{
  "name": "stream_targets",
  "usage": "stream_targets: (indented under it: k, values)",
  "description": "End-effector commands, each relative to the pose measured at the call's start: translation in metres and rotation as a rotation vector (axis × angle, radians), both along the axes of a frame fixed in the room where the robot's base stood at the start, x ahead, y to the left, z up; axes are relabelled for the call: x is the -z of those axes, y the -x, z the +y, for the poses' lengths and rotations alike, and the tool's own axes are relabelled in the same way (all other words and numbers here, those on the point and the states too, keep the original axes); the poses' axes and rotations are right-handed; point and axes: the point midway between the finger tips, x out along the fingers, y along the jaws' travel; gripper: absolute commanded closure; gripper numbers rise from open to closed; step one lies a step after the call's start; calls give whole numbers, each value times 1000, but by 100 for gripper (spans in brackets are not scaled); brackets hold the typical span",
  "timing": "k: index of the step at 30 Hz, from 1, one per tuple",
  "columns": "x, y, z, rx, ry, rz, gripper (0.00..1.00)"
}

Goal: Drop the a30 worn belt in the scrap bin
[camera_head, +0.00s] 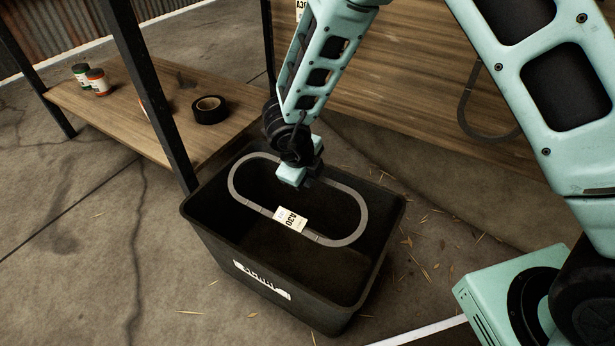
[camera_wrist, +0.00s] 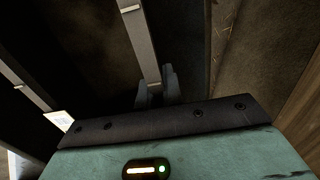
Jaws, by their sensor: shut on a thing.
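The worn belt (camera_head: 358,205) is a grey oval loop with a white A30 tag (camera_head: 290,219) on its near side. The black scrap bin (camera_head: 345,316) stands on the floor with pale lettering on its front. My gripper (camera_head: 306,182) is over the bin's opening, shut on the far side of the belt. The belt lies level across the opening, within the rim outline; its exact height is hard to tell. In the wrist view the fingers (camera_wrist: 157,88) pinch the belt strip (camera_wrist: 140,38). The bin's floor is dark.
A wooden shelf (camera_head: 130,112) with dark posts stands behind left, bearing a black tape roll (camera_head: 209,110) and small cans (camera_head: 97,82). Another belt (camera_head: 470,122) hangs on the wooden panel at right. Straw lies on the concrete floor.

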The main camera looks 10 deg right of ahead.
Motion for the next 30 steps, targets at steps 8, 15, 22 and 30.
stream_targets:
  k: [8,15,22,30]
  values:
    - [28,0,0,-1,1,0,100]
    - [43,0,0,0,1,-1,100]
    - [44,0,0,0,0,0,100]
    - [44,0,0,0,0,0,67]
